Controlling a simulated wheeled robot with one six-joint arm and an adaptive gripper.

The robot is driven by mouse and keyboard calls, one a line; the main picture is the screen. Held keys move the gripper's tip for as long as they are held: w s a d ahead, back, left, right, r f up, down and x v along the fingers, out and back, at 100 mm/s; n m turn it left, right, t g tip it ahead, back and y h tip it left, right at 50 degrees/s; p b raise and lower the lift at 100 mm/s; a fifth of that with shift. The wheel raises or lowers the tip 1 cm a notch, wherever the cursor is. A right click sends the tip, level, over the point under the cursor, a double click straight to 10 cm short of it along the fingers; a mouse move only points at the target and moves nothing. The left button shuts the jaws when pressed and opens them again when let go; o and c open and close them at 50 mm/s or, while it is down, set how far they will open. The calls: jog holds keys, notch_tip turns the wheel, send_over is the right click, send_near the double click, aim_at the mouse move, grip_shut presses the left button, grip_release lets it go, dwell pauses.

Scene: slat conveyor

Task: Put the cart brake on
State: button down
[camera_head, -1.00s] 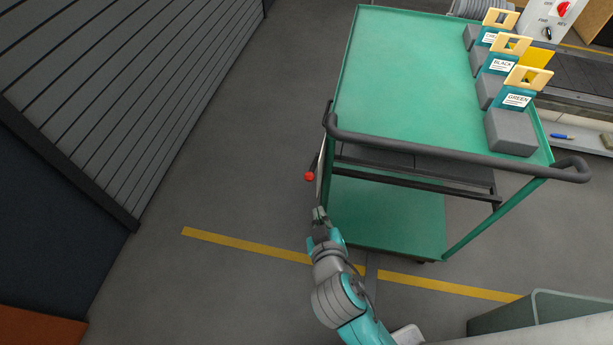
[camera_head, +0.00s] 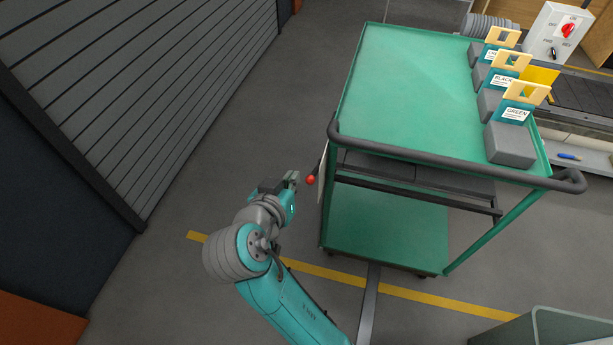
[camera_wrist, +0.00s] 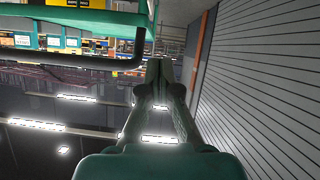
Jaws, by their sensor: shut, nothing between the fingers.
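The green cart (camera_head: 410,95) stands right of centre in the head view, with a dark push handle (camera_head: 450,163) along its near side. A red ball knob (camera_head: 310,180) on a short lever shows at the cart's left side, by the near left corner. My gripper (camera_head: 293,178) is just left of the knob in the picture, and a small gap shows between them. In the wrist view my gripper's fingers (camera_wrist: 158,72) are together and empty. The cart handle (camera_wrist: 75,61) also shows there, at the upper left. The red knob is not visible in the wrist view.
Grey blocks with teal cards, such as the one labelled GREEN (camera_head: 516,114), stand on the cart's right edge. A slatted shutter (camera_head: 150,90) rises at the left. A control box (camera_head: 558,32) is at the top right. Floor between shutter and cart is clear.

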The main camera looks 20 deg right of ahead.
dwell(0.4)
jog(key=w+d+f, duration=0.5)
jog(key=w+f, duration=0.1)
jog(key=f, duration=0.2)
jog(key=shift+d, duration=0.35)
jog(key=shift+f, duration=0.15)
notch_tip(320, 180, down, 21)
jog(key=s+a+t+h, duration=0.1)
jog(key=t+h, duration=0.4)
jog(key=t, duration=0.2)
jog(key=shift+s+h, duration=0.15)
jog(key=shift+h, duration=0.25)
dwell(0.3)
